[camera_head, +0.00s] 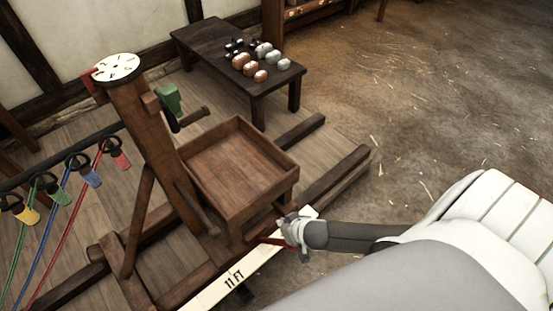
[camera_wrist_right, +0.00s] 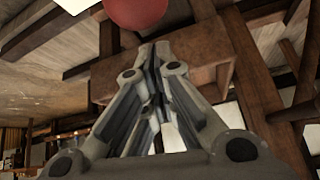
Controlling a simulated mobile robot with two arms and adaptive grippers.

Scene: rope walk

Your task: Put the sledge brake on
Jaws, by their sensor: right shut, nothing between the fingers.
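The sledge (camera_head: 135,110) is a dark wooden frame with an upright post and an open wooden tray (camera_head: 240,160). A red lever (camera_head: 268,240), which looks like the brake, shows low on the sledge below the tray. My right gripper (camera_head: 288,230) is at this lever and hides part of it. In the right wrist view a round red knob (camera_wrist_right: 136,10) is at the top edge, just beyond the fingertips (camera_wrist_right: 156,52). The fingers are shut with nothing between them. I cannot tell whether they touch the knob. My left gripper is not in view.
A pale strip marked 11 FT (camera_head: 232,280) runs along the floor beside the sledge. A dark bench (camera_head: 205,38) with several weights stands behind. Floor at right is clear.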

